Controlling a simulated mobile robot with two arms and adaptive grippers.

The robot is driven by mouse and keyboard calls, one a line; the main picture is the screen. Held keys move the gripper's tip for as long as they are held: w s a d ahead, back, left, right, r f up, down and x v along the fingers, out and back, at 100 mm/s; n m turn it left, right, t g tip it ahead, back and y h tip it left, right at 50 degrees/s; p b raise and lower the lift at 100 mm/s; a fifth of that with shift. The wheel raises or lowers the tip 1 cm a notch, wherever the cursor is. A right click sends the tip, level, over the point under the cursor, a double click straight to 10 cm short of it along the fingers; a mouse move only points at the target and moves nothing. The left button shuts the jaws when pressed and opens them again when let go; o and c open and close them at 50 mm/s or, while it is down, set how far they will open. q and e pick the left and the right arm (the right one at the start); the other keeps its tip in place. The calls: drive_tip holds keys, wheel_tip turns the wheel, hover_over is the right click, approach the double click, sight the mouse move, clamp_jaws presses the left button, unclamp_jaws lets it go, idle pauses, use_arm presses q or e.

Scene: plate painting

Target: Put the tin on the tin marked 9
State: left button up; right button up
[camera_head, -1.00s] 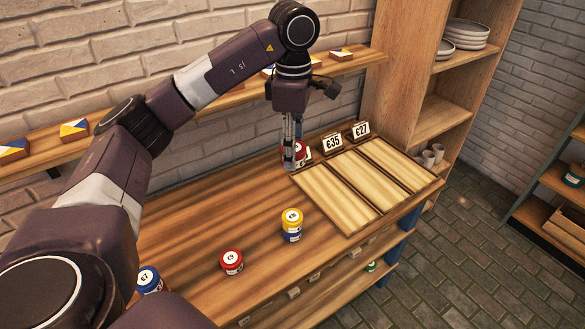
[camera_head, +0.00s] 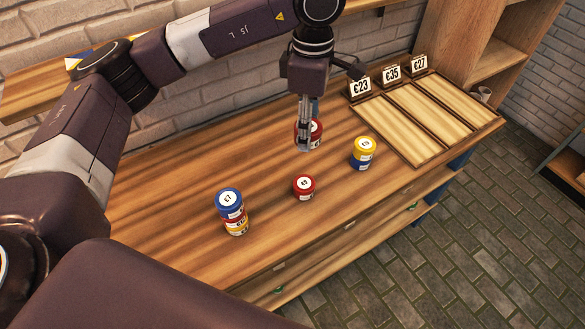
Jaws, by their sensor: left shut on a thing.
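My left gripper (camera_head: 304,146) points down and is shut on a red tin (camera_head: 316,130) with a white label, partly hidden behind the fingers. Whether this tin touches the table is hard to tell. A second red tin (camera_head: 304,187) stands alone in front of it; its lid number is too small to read surely. To the right, a yellow tin (camera_head: 364,146) stands on a blue tin (camera_head: 360,163). To the left is a stack with a blue tin (camera_head: 229,198) on top, its lid seeming to read 7, over red and yellow. My right gripper is not in view.
The wooden table (camera_head: 180,240) has free room around the tins. At the right lies a tray (camera_head: 404,137) with three empty compartments, behind which stand price signs 23 (camera_head: 360,88), 35 and 27. A brick wall and shelf (camera_head: 40,110) are behind.

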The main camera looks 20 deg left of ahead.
use_arm(q)
drive_tip(key=p, duration=0.1)
approach(304, 183)
wheel_tip(304, 183, down, 2)
drive_tip(key=shift+w+p, duration=0.1)
drive_tip(key=shift+p, duration=0.45)
wheel_tip(304, 183, down, 4)
drive_tip(key=shift+r+p, duration=0.1)
drive_tip(key=shift+p, duration=0.35)
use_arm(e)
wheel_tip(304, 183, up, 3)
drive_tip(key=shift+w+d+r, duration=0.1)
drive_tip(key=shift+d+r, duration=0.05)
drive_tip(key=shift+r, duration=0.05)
use_arm(q)
drive_tip(key=shift+f, duration=0.3)
drive_tip(key=o, duration=1.2)
drive_tip(key=shift+o, duration=0.2)
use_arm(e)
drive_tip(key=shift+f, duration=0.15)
